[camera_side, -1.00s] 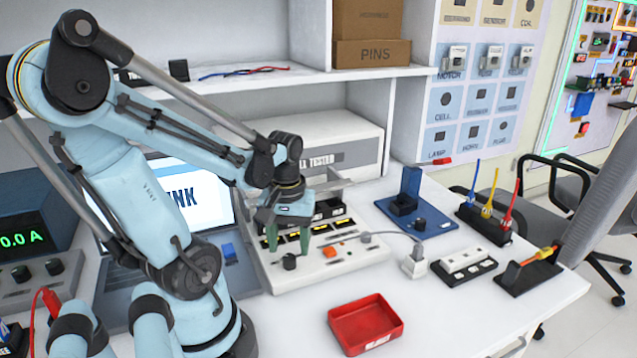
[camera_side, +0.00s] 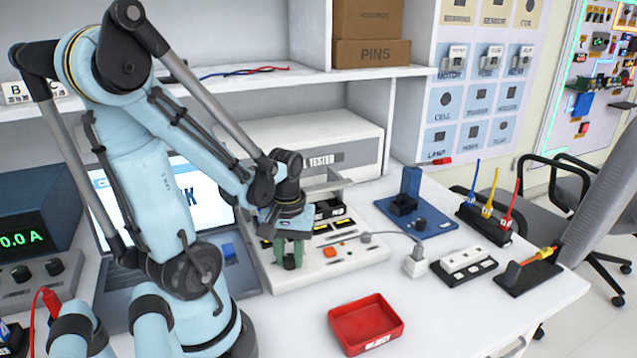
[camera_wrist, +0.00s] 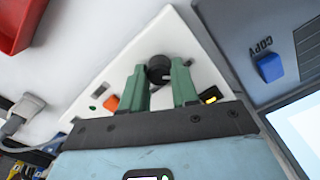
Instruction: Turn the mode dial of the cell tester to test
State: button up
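The cell tester (camera_side: 345,260) is a pale, low unit on the bench. It has an orange button (camera_side: 330,252) and dark slots with yellow displays. Its mode dial, a round black knob (camera_wrist: 158,69), is at the near-left corner of the panel. My gripper (camera_side: 289,258) points down over that corner. Its green fingers (camera_wrist: 160,78) stand on either side of the dial, drawn in close to its sides, and appear shut on it. The fingers hide most of the dial in the side view. The dial's markings and pointer cannot be read.
A red tray (camera_side: 366,325) lies in front of the tester. A white plug (camera_side: 416,262) with a grey cable and a socket strip (camera_side: 464,266) are to its right. A blue fixture (camera_side: 417,213) stands behind them. A laptop (camera_side: 180,200) is to the left.

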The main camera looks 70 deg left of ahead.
grip_shut()
jog(key=shift+m, duration=0.3)
jog(key=m, duration=0.9)
dwell(0.4)
jog(key=o, duration=0.6)
grip_release()
jog(key=shift+c, duration=0.2)
